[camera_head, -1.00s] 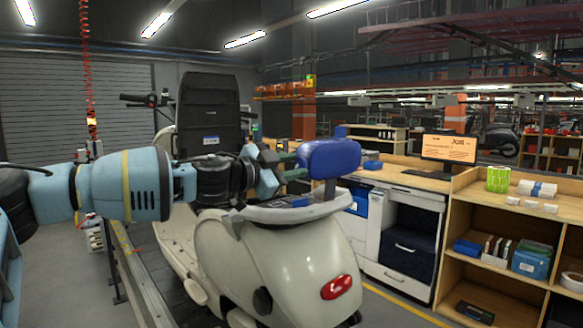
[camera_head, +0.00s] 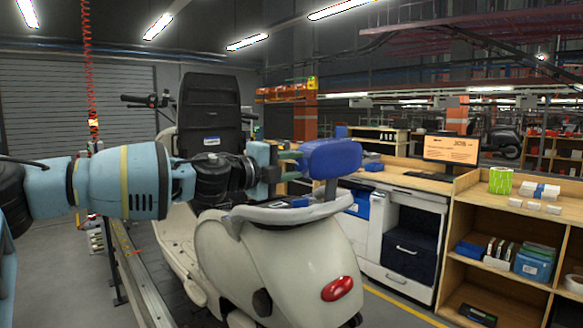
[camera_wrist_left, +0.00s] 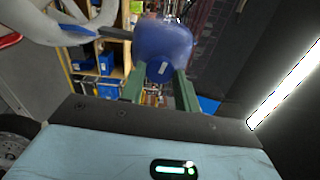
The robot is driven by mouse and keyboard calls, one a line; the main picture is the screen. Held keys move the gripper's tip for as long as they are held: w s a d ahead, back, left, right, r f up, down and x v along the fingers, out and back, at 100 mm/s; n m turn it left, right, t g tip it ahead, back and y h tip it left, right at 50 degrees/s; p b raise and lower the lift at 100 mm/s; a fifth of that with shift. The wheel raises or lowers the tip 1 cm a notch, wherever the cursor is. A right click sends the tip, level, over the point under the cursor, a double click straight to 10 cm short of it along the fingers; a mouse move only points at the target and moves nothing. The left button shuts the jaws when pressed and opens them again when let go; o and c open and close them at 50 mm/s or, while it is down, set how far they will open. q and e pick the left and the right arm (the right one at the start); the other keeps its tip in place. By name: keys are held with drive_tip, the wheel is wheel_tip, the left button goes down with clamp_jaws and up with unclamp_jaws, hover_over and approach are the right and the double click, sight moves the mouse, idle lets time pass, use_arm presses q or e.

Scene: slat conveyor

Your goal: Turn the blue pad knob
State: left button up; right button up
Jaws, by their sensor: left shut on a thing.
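The blue pad (camera_head: 331,156) stands on a grey post at the rear of a cream scooter (camera_head: 270,255). In the left wrist view the blue pad (camera_wrist_left: 163,45) is rounded, with a small pale label on its near side. My left gripper (camera_head: 297,161) comes in from the left. Its green fingers meet the near side of the pad, and in the left wrist view the fingers (camera_wrist_left: 160,84) stand on both sides of the label area, shut on the pad's knob. My right gripper is in neither view.
A workbench with a monitor (camera_head: 451,148) and a wooden shelf (camera_head: 515,245) with boxes stand to the right. A conveyor rail (camera_head: 140,275) runs at lower left.

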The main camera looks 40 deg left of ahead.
use_arm(q)
drive_tip(key=m, duration=0.3)
drive_tip(key=shift+m, duration=0.4)
drive_tip(key=m, duration=0.3)
drive_tip(key=shift+m+b, duration=0.3)
drive_tip(key=shift+b, duration=0.1)
drive_tip(key=m, duration=0.3)
drive_tip(key=shift+m+b, duration=0.3)
drive_tip(key=shift+b, duration=0.05)
drive_tip(key=shift+m+b, duration=0.45)
drive_tip(key=shift+m, duration=1.35)
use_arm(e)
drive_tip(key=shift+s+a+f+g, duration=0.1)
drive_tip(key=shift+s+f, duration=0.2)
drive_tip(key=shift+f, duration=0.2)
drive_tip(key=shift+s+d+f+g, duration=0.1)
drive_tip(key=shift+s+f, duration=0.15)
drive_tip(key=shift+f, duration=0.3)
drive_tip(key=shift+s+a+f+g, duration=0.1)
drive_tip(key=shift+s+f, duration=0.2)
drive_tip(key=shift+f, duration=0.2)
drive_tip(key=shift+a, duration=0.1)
use_arm(q)
drive_tip(key=o, duration=1)
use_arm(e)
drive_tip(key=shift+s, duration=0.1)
